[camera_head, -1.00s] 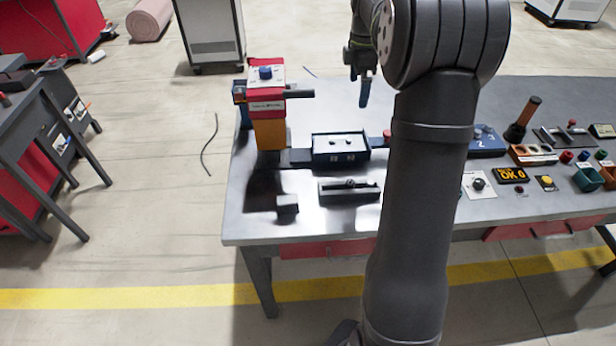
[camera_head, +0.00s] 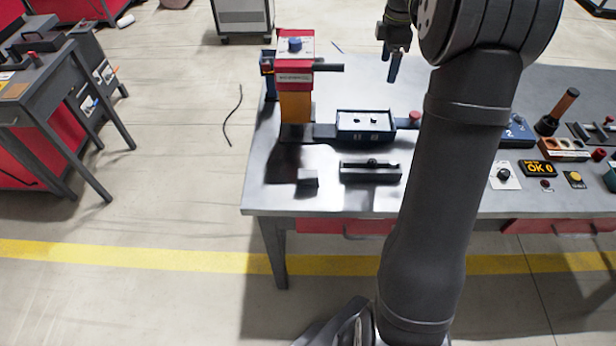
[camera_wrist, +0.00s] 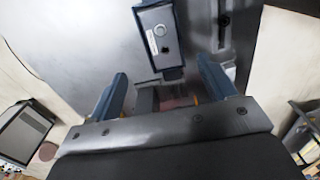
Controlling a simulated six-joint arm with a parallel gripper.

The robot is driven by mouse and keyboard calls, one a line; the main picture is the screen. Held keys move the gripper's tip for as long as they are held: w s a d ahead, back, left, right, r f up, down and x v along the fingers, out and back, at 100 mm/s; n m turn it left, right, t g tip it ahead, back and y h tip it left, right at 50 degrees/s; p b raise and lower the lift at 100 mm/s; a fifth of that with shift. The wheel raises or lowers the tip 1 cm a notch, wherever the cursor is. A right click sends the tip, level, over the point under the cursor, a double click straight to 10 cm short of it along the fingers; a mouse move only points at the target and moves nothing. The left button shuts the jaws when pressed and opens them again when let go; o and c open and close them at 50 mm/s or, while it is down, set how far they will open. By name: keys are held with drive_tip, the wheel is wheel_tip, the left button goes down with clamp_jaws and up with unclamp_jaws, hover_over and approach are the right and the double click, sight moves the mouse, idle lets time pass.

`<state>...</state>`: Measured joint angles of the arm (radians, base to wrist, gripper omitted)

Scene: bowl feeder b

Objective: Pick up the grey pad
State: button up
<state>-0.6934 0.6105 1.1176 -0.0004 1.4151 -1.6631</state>
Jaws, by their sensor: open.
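A small dark grey block (camera_head: 308,187) sits on the table near its front left corner in the head view. It is the thing there that looks most like the grey pad, but I cannot tell for certain. My gripper (camera_head: 390,62) is raised above the back of the table, to the right of and well apart from that block. Its two blue fingers are spread with nothing held between them. In the wrist view the open fingers of my gripper (camera_wrist: 162,75) point towards a blue box with a grey top (camera_wrist: 158,35). I cannot make out the block there.
A red and orange tower (camera_head: 295,75) stands at the table's back left. A blue box with a pale top (camera_head: 364,126) and a dark slotted fixture (camera_head: 371,171) lie right of the block. Buttons, a blue box (camera_head: 518,133) and an OK display (camera_head: 538,169) crowd the right side.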

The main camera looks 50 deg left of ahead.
drive_tip(key=s+d+f+m+h, duration=0.2)
drive_tip(key=s+d+m, duration=0.1)
drive_tip(key=s+m, duration=0.4)
drive_tip(key=s+d+f+m+h, duration=0.2)
drive_tip(key=s+d+m, duration=0.2)
drive_tip(key=s, duration=0.4)
drive_tip(key=m+y, duration=0.4)
drive_tip(key=m, duration=0.2)
hover_over(308, 173)
drive_tip(key=f, duration=1.2)
drive_tip(key=shift+s+d+f, duration=0.15)
drive_tip(key=shift+s+f, duration=0.05)
drive_tip(key=shift+f, duration=0.05)
drive_tip(key=shift+w+f, duration=0.15)
drive_tip(key=shift+f, duration=2.9)
drive_tip(key=c, duration=1.1)
drive_tip(key=shift+o, duration=0.2)
drive_tip(key=shift+r, duration=0.1)
